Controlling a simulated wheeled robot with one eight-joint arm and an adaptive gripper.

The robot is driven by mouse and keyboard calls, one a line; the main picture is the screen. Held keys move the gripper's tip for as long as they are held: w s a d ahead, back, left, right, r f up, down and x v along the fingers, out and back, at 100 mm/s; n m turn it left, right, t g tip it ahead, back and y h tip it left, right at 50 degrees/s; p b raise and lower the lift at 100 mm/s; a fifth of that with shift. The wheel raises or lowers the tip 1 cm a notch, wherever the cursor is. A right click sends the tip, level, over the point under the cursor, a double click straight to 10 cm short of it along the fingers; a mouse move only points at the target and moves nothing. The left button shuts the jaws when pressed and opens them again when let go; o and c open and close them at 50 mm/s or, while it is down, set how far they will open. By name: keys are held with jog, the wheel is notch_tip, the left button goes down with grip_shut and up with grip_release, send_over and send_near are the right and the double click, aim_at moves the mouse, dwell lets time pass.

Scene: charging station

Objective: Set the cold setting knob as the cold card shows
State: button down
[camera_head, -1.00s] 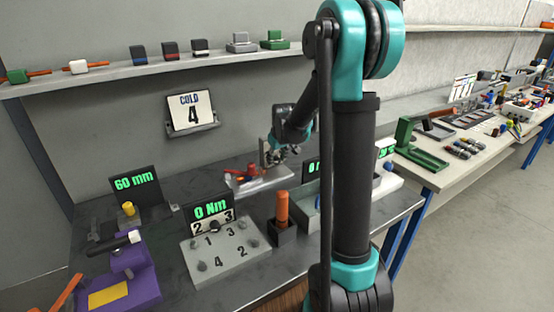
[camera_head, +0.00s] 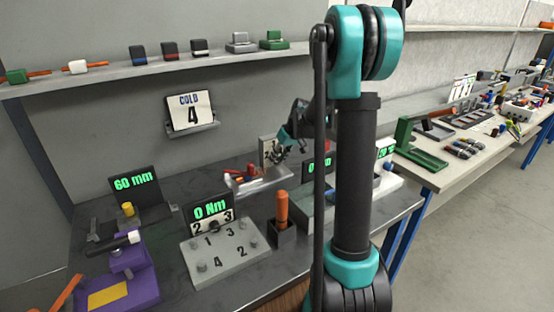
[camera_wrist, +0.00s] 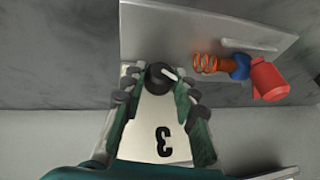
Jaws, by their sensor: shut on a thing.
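The cold card (camera_head: 189,109) on the wall reads COLD 4. The cold setting knob (camera_wrist: 157,77) is dark with a white pointer and sits on a pale upright panel (camera_head: 267,147) at the back of the bench. The pointer slants right and slightly down there, away from the 3. My gripper (camera_wrist: 158,88) has its fingers on both sides of the knob, shut on it; they hide the panel's sides and any other numbers. In the head view my gripper (camera_head: 280,150) is at the panel, small and partly hidden.
A pale tray (camera_wrist: 240,30) with an orange, blue and red part (camera_wrist: 242,70) lies close to the panel. On the bench stand a numbered grey block (camera_head: 225,262), an orange handle in a dark holder (camera_head: 282,210) and a purple fixture (camera_head: 130,280). A shelf runs above.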

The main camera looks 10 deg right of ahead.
jog(key=y, duration=0.1)
jog(key=g+y, duration=0.1)
jog(key=y, duration=0.1)
jog(key=shift+w+d+f+m, duration=0.1)
jog(key=shift+w+d+m, duration=0.1)
jog(key=shift+d+m, duration=0.2)
jog(key=shift+d+f+m+g+y, duration=0.15)
jog(key=shift+g+y, duration=0.15)
jog(key=shift+y, duration=0.5)
jog(key=shift+a+m+g+y, duration=0.15)
jog(key=shift+g+y, duration=0.15)
jog(key=shift+y, duration=0.5)
jog(key=shift+d, duration=0.1)
jog(key=c, duration=1.2)
grip_release()
jog(key=v, duration=1.2)
